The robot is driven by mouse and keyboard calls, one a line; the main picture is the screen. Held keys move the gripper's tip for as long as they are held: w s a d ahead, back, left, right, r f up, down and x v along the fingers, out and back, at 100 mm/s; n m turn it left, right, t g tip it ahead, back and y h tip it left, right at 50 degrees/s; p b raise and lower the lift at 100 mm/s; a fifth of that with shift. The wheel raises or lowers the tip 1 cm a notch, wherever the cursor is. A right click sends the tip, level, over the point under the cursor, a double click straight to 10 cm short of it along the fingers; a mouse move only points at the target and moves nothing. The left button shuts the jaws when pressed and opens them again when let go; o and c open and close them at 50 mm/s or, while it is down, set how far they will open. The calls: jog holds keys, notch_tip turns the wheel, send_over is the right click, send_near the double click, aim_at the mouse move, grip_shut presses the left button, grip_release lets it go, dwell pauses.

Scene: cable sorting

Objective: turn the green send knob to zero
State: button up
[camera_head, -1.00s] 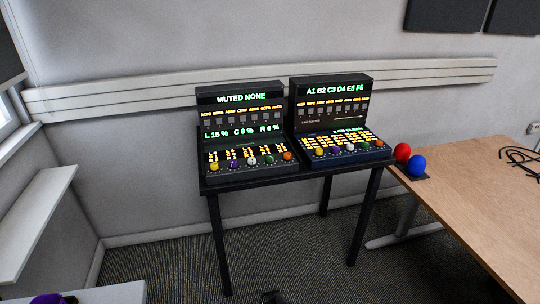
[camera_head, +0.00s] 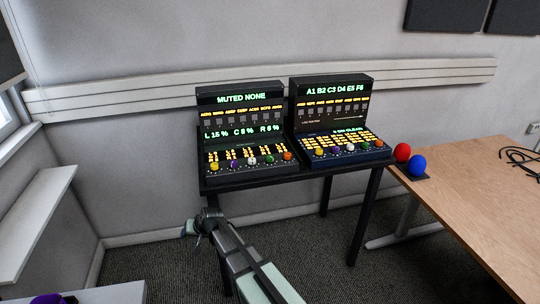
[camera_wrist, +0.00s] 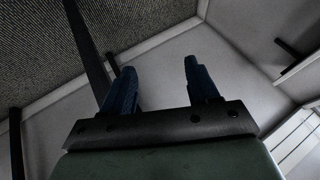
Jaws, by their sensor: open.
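Two consoles stand side by side on a black table. The left console (camera_head: 242,130) has a row of coloured knobs along its front, with a green knob (camera_head: 269,160) second from the right. The right console (camera_head: 332,115) has a similar row, with another green knob (camera_head: 364,146) second from the right. I cannot read which is the send knob or where either points. My gripper (camera_head: 190,229) is low, in front of and below the table's left front corner, apart from both consoles. In the wrist view my gripper (camera_wrist: 158,78) is open with nothing between its fingers; no knob shows there.
The black table (camera_head: 300,172) has thin legs; one leg (camera_wrist: 88,45) passes close by my fingers in the wrist view. A wooden desk (camera_head: 480,200) stands at right, with a red ball (camera_head: 403,152) and blue ball (camera_head: 417,165) at its edge. A white ledge (camera_head: 40,215) is at left.

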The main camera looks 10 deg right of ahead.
jog(key=w+r+m+t, duration=0.1)
jog(key=w+r, duration=0.3)
jog(key=r, duration=0.3)
jog(key=w+r+t+y, duration=0.1)
jog(key=w+r, duration=0.3)
jog(key=r, duration=0.3)
jog(key=w+r+m+t, duration=0.1)
jog(key=w+r, duration=0.4)
jog(key=r, duration=0.3)
jog(key=w+d+r, duration=0.3)
jog(key=d+r, duration=0.2)
notch_tip(320, 180, up, 8)
jog(key=m+g+h, duration=0.5)
jog(key=g+h, duration=0.1)
jog(key=g, duration=0.2)
send_over(270, 156)
notch_tip(270, 156, down, 13)
jog(key=shift+r, duration=0.1)
jog(key=shift+c, duration=0.2)
